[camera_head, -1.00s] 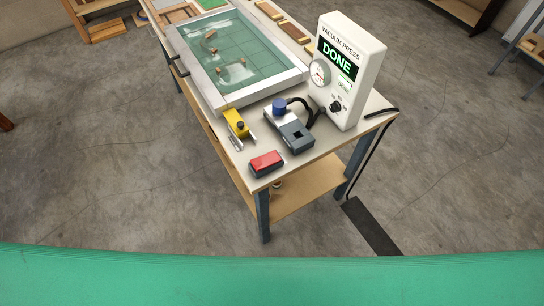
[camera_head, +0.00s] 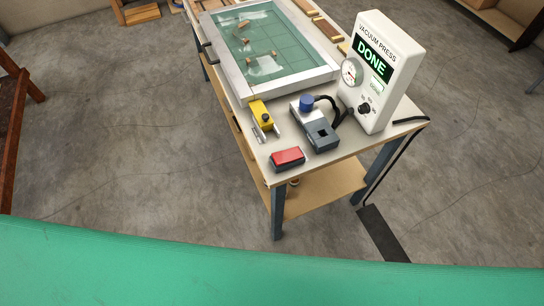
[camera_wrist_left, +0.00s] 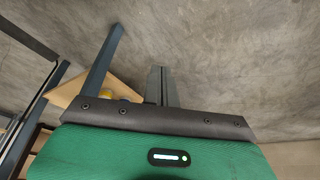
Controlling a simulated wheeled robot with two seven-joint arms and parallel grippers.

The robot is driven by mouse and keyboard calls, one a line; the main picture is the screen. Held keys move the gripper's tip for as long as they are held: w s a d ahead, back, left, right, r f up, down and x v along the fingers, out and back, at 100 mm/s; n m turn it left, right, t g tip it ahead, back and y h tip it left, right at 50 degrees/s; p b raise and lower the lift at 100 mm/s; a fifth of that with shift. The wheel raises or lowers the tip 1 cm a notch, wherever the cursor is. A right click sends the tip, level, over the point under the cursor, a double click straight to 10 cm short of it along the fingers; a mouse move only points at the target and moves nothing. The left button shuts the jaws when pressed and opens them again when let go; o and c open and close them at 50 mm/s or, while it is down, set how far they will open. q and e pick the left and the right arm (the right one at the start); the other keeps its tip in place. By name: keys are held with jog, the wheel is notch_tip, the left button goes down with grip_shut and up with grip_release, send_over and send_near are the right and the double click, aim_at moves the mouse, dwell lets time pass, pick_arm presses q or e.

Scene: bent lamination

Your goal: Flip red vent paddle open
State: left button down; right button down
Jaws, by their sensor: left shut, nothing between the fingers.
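The red paddle (camera_head: 287,157) lies on a small dark block at the near corner of the bench in the head view. It looks flat. The vacuum press unit (camera_head: 381,75) stands to its right and back, with "DONE" lit on its screen. A grey valve block (camera_head: 322,135) with a blue knob (camera_head: 306,102) sits between them. My left gripper (camera_wrist_left: 161,72) shows in the left wrist view, its grey fingers together and empty, over floor and away from the paddle. The head view does not show it. My right gripper is in neither view.
A yellow clamp-like tool (camera_head: 261,115) lies behind the paddle. A framed press bed (camera_head: 240,82) with a green sheet fills the bench beyond. The bench (camera_head: 256,160) has a lower shelf (camera_head: 325,188). A dark strip (camera_head: 382,235) lies on the floor.

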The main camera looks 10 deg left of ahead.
aim_at(288, 155)
pick_arm(q)
jog(key=w+d+r+m+t+h+b, duration=0.1)
jog(key=w+d+r+t+h, duration=0.15)
jog(key=w+r, duration=0.9)
jog(key=w+d+r+m+t+h+b, duration=0.1)
jog(key=w+d+r+m+h+b, duration=0.15)
jog(key=w+r, duration=0.85)
jog(key=s+d+r+m+h, duration=0.1)
jog(key=d+r+m+h, duration=0.1)
jog(key=r, duration=0.6)
jog(key=s+d+r+m+h+b, duration=0.1)
jog(key=d+r+m+h, duration=0.1)
jog(key=d+r, duration=0.3)
jog(key=s+d+r+m+h, duration=0.1)
jog(key=d+r+m, duration=0.1)
jog(key=r, duration=1)
jog(key=shift+s+d+r+g+h, duration=0.3)
jog(key=shift+d+g+h, duration=0.1)
jog(key=shift+d, duration=0.3)
jog(key=shift+w+m, duration=0.1)
jog(key=shift+m, duration=0.15)
